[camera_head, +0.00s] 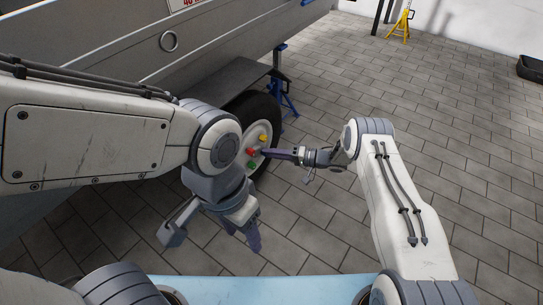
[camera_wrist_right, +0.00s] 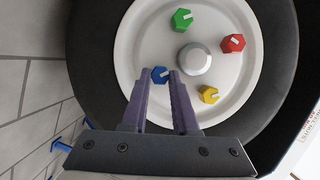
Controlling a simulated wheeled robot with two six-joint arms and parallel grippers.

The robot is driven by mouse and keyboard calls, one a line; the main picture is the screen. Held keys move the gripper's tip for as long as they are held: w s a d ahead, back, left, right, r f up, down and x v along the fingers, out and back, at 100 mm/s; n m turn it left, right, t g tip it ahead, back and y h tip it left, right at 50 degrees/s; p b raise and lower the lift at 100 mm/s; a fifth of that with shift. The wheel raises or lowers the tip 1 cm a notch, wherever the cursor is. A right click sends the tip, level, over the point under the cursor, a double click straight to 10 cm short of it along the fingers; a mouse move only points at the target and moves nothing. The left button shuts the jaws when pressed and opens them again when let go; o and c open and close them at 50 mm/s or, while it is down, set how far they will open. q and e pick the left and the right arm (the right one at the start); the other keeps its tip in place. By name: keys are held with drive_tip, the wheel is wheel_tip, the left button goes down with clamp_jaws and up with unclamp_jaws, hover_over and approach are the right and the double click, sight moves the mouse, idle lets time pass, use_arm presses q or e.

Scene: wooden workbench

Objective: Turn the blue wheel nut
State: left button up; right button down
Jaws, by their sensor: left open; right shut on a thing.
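The blue wheel nut (camera_wrist_right: 160,75) sits on the white wheel hub (camera_wrist_right: 142,35), at its lower left in the right wrist view. My right gripper (camera_wrist_right: 162,82) is shut on this nut, one purple finger on each side. In the head view my right gripper (camera_head: 268,153) reaches the wheel from the right, and I cannot make out the blue nut there. The green nut (camera_wrist_right: 182,19), red nut (camera_wrist_right: 233,43) and yellow nut (camera_wrist_right: 208,94) sit around the grey centre cap (camera_wrist_right: 194,59). My left gripper (camera_head: 213,240) is open and empty, low in front of the wheel.
The black tyre (camera_head: 268,108) is under the grey fender of a trailer (camera_head: 130,50). A blue jack stand (camera_head: 285,98) stands behind it, and a yellow stand (camera_head: 402,26) is far back.

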idle(0.3)
drive_tip(key=c, duration=0.7)
unclamp_jaws()
drive_tip(key=shift+p+v, duration=2.35)
drive_tip(key=shift+v, duration=2.9)
